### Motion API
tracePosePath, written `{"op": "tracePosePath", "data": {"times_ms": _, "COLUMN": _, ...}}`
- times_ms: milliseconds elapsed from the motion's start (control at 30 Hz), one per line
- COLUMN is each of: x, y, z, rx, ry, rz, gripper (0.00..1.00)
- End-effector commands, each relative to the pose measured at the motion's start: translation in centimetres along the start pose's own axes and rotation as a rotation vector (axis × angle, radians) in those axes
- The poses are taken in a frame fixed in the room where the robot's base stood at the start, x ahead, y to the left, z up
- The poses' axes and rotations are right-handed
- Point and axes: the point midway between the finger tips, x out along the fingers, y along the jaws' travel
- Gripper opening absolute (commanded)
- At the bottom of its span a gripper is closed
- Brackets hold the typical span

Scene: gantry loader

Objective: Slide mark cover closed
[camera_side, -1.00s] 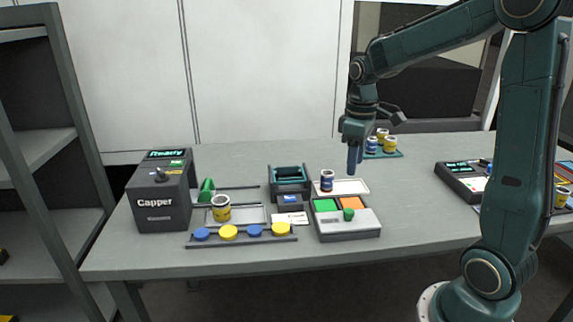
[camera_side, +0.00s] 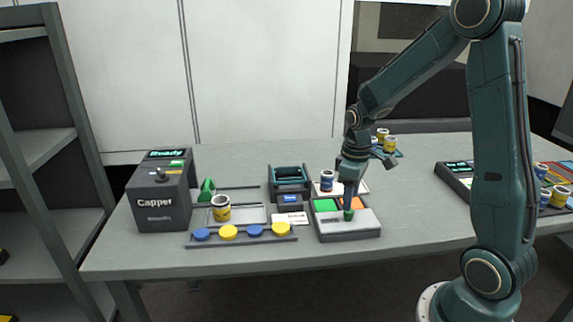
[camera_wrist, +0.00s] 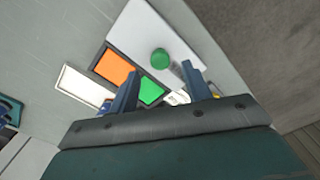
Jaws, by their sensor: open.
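The mark cover (camera_side: 336,224) is a light grey plate with a round green knob (camera_side: 348,215) on the grey box near the table's front. Behind it the box's green pad (camera_side: 325,205) and orange pad (camera_side: 352,203) are uncovered. The wrist view also shows the cover (camera_wrist: 150,30), the knob (camera_wrist: 160,58), the orange pad (camera_wrist: 114,67) and part of the green pad (camera_wrist: 150,92). My gripper (camera_side: 348,206) points down at the knob in the side view. In the wrist view my gripper (camera_wrist: 160,72) is open, its fingers apart, with the knob just beyond the fingertips.
A blue-and-white can (camera_side: 327,181) stands on a white tray behind the box. The Capper machine (camera_side: 158,200), a yellow can (camera_side: 221,208) and a rack of caps (camera_side: 242,238) lie to the left. Bare table lies right of the box.

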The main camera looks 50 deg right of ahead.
Motion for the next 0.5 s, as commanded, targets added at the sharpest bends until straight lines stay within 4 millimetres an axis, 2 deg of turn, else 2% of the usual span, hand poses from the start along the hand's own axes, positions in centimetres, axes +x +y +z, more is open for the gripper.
{"op": "tracePosePath", "data": {"times_ms": 200, "x": 2.6, "y": 0.0, "z": 0.0, "rx": 0.0, "ry": -0.002, "rz": -0.001, "gripper": 0.49}}
{"op": "tracePosePath", "data": {"times_ms": 500, "x": 3.8, "y": 0.0, "z": 0.0, "rx": 0.0, "ry": 0.0, "rz": 0.0, "gripper": 0.49}}
